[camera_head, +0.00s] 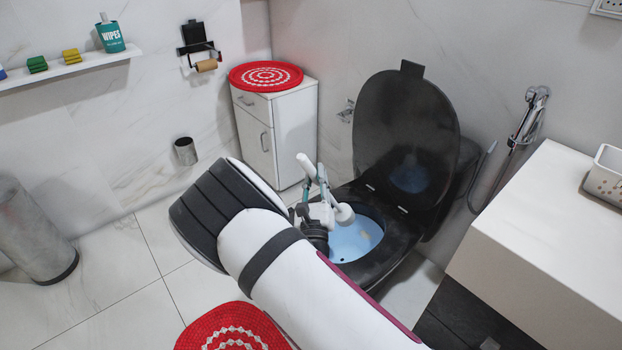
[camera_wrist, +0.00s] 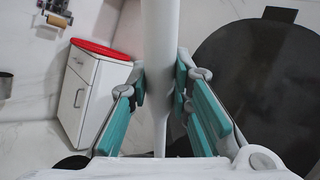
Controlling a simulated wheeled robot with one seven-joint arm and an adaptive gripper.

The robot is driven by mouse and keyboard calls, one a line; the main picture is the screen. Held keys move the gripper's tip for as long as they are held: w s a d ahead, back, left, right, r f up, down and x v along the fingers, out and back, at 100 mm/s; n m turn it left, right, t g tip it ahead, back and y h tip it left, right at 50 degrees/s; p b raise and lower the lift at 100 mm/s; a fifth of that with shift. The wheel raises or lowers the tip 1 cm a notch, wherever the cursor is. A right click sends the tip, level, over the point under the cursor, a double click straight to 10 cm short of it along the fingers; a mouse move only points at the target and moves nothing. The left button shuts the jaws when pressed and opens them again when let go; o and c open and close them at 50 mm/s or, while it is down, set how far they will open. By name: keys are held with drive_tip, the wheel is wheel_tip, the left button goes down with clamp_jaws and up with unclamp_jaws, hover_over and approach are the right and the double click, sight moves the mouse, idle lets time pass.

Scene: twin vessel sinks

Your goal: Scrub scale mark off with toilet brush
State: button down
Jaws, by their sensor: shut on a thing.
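A black toilet (camera_head: 407,243) stands with its lid raised and its light blue bowl (camera_head: 347,241) showing. A small yellowish patch (camera_head: 366,237), perhaps the scale mark, shows on the bowl's inner wall. My gripper (camera_head: 314,199) is over the near left side of the toilet seat, shut on the white handle of the toilet brush (camera_head: 307,167). The brush is tilted, its pale head (camera_head: 345,214) over the bowl opening; I cannot tell whether it touches the wall. In the wrist view the handle (camera_wrist: 158,50) runs between the teal fingers (camera_wrist: 160,90). My arm hides part of the toilet's front.
A white cabinet (camera_head: 287,137) with a red mat (camera_head: 265,76) stands left of the toilet. A white counter (camera_head: 545,240) is close on the right. A metal bin (camera_head: 32,232) stands far left, and a red rug (camera_head: 229,325) lies on the floor.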

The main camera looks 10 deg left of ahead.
sight(336, 206)
drive_tip(key=w+d+f+b, duration=0.1)
drive_tip(key=w+f+b, duration=0.1)
drive_tip(key=f, duration=0.3)
drive_tip(key=w+d+f+b, duration=0.2)
drive_tip(key=f+b, duration=0.2)
drive_tip(key=b, duration=0.1)
drive_tip(key=w+d+f+b, duration=0.2)
drive_tip(key=f+b, duration=0.1)
drive_tip(key=f, duration=0.2)
drive_tip(key=shift+w+f+b, duration=0.15)
drive_tip(key=shift+f+b, duration=0.15)
drive_tip(key=shift+f, duration=0.2)
